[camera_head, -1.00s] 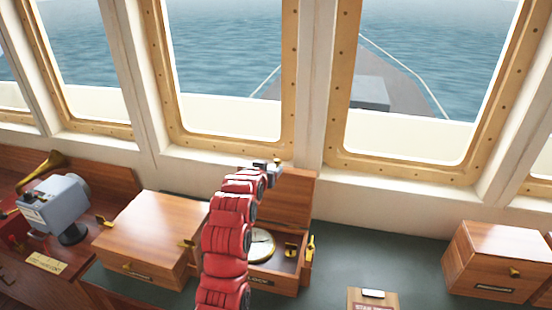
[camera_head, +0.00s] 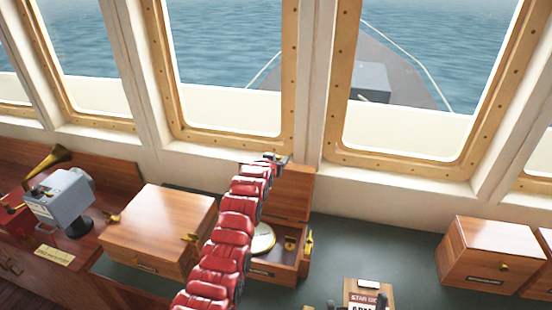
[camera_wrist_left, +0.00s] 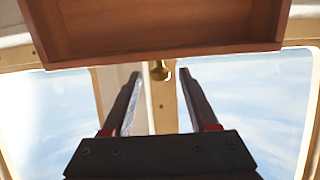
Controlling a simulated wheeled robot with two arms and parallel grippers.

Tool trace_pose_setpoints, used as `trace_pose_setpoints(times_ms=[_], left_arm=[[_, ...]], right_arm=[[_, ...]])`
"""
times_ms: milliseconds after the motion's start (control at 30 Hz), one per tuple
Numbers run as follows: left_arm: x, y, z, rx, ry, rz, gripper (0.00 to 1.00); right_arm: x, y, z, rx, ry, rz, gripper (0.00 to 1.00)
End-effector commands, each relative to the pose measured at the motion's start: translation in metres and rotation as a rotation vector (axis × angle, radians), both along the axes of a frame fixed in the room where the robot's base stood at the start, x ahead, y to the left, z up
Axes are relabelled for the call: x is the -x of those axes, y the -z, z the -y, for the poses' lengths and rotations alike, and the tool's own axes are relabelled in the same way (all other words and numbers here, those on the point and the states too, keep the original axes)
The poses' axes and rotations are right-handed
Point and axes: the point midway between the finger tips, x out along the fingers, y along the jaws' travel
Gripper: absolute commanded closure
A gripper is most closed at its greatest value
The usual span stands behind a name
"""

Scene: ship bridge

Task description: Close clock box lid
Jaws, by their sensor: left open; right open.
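The wooden clock box (camera_head: 285,270) stands on the counter with its lid (camera_head: 292,192) raised upright at the back. The round clock (camera_head: 263,239) shows inside, partly behind my red left arm. My left gripper (camera_head: 276,158) is at the top edge of the lid, open. In the left wrist view the lid (camera_wrist_left: 150,25) fills the top. Its small brass catch (camera_wrist_left: 160,70) appears between the two spread fingers (camera_wrist_left: 157,75), which look apart from the wood. Dark tips of my right gripper (camera_head: 356,303) show at the bottom edge, open.
A closed wooden box (camera_head: 160,220) stands close left of the clock box. Another wooden box (camera_head: 490,250) stands far right. A small wooden block with a label (camera_head: 368,290) is at the bottom. The green counter (camera_head: 385,245) is clear between. Windows rise behind.

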Motion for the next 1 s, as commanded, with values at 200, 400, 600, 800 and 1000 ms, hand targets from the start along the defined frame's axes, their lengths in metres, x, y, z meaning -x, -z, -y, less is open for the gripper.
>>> trace_pose_setpoints(times_ms=[200,400,600,800,1000], left_arm=[[-0.0009,0.0,0.0001,0.0,0.0,0.001,0.4],[-0.0009,0.0001,0.0,0.0,0.0,0.001,0.6],[-0.0009,-0.0001,0.0,0.0,-0.001,0.001,0.96],[-0.0008,0.0,0.0,0.0,-0.001,0.001,1.0],[-0.0008,0.0,-0.0001,0.0,-0.001,0.001,1.0]], right_arm=[[0.0,-0.0004,0.0,0.0,0.0,0.0,0.0],[0.0,-0.0003,0.0,0.0,0.0,0.0,0.0],[-0.0001,-0.0004,0.0,0.0,0.0,0.0,0.0],[0.0,-0.0003,0.0,0.0,0.0,0.0,0.0],[0.0,-0.0003,0.0,0.0,0.0,0.0,0.0]])
